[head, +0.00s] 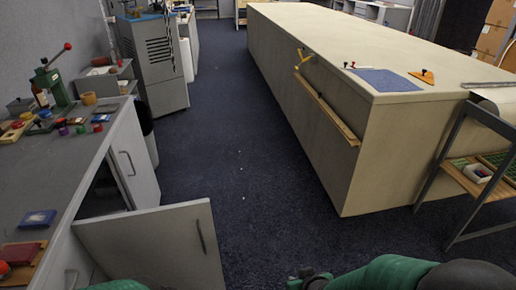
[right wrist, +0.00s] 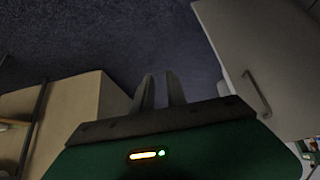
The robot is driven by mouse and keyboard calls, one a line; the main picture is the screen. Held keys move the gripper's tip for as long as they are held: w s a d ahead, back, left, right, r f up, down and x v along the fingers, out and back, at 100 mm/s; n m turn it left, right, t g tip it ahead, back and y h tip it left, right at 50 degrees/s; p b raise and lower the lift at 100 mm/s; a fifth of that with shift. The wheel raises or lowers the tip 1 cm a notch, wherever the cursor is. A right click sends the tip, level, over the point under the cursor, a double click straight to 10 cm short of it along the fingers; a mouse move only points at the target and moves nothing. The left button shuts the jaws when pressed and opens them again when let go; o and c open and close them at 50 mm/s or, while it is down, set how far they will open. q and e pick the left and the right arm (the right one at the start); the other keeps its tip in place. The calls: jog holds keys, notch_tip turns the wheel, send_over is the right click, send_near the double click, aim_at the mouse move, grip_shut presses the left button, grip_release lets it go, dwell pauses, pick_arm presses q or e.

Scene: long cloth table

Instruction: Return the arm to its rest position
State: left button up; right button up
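My right gripper (right wrist: 160,90) shows in the right wrist view, its two dark fingers a small gap apart with nothing between them and the dark floor behind. In the head view my green right arm (head: 385,273) comes in at the bottom edge, bent across the lower right. Its dark end is cut by the frame edge, and the fingers cannot be made out there. A small green piece of my left arm (head: 118,285) shows at the bottom left. My left gripper is out of view.
The long cloth table (head: 340,130) stands at the right, a metal-framed rack (head: 455,145) beside it. An open cabinet door (head: 160,245) juts out at the lower left, below a grey counter (head: 50,175) with small items. The blue carpet (head: 230,110) between is clear.

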jog(key=s+d+r+m+g+h, duration=0.2)
jog(key=s+d+r+g, duration=0.15)
jog(key=s+d, duration=0.55)
pick_arm(q)
jog(key=w+p+v, duration=0.2)
jog(key=p+v, duration=1)
jog(key=p, duration=0.1)
jog(key=w+r+p+v, duration=0.1)
jog(key=w+p+v, duration=0.2)
jog(key=p+v, duration=0.9)
jog(key=shift+w+r+p, duration=0.2)
jog(key=shift+r+p, duration=0.15)
jog(key=shift+r, duration=0.25)
pick_arm(e)
jog(key=w+v, duration=0.2)
jog(key=v, duration=1)
jog(key=w+r+v, duration=0.1)
jog(key=w+v, duration=0.2)
jog(key=v, duration=0.9)
jog(key=shift+d+r+g, duration=0.25)
jog(key=shift+r+g, duration=0.1)
jog(key=shift+w, duration=0.1)
pick_arm(q)
jog(key=shift+c, duration=0.4)
